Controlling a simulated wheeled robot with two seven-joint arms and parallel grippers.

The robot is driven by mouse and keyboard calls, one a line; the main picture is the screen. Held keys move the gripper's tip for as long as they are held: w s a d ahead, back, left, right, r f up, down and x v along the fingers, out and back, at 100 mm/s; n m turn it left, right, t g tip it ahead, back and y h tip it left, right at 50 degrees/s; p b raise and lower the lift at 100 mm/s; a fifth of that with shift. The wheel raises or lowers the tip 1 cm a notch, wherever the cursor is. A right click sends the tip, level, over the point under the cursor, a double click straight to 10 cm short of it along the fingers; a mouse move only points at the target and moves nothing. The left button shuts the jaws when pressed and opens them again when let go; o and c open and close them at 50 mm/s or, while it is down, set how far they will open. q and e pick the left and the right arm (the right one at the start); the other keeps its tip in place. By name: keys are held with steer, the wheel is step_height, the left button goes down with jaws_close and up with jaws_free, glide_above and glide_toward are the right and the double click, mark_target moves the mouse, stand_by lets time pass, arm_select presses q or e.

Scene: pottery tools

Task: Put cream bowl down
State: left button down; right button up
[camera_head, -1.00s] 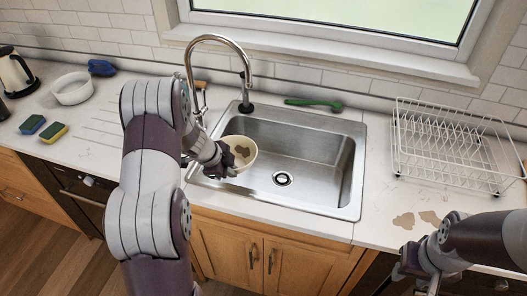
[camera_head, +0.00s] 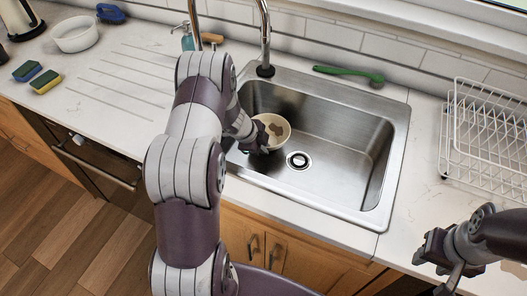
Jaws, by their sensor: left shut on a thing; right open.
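The cream bowl (camera_head: 282,126) has brown stains inside and is tilted toward the camera. It is over or inside the left part of the steel sink (camera_head: 340,134); I cannot tell whether it touches the sink bottom. My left gripper (camera_head: 259,143) is shut on the bowl's near left side, and my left arm hides part of the sink's left rim. My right gripper (camera_head: 432,262) is open and empty, at the lower right over the front of the counter.
A white wire dish rack (camera_head: 490,140) stands right of the sink. A green brush (camera_head: 345,73) lies behind it, near the faucet (camera_head: 265,40). A white round dish (camera_head: 75,35) and two sponges (camera_head: 37,76) are on the left counter. The sink's right half is clear.

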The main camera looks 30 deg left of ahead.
arm_select(q)
steer(key=shift+f, duration=0.75)
steer(key=shift+w, duration=0.1)
arm_select(e)
steer(key=shift+w+f, duration=0.1)
steer(key=shift+f, duration=0.15)
arm_select(q)
steer(key=shift+f, duration=0.1)
steer(key=c, duration=1.2)
jaws_free()
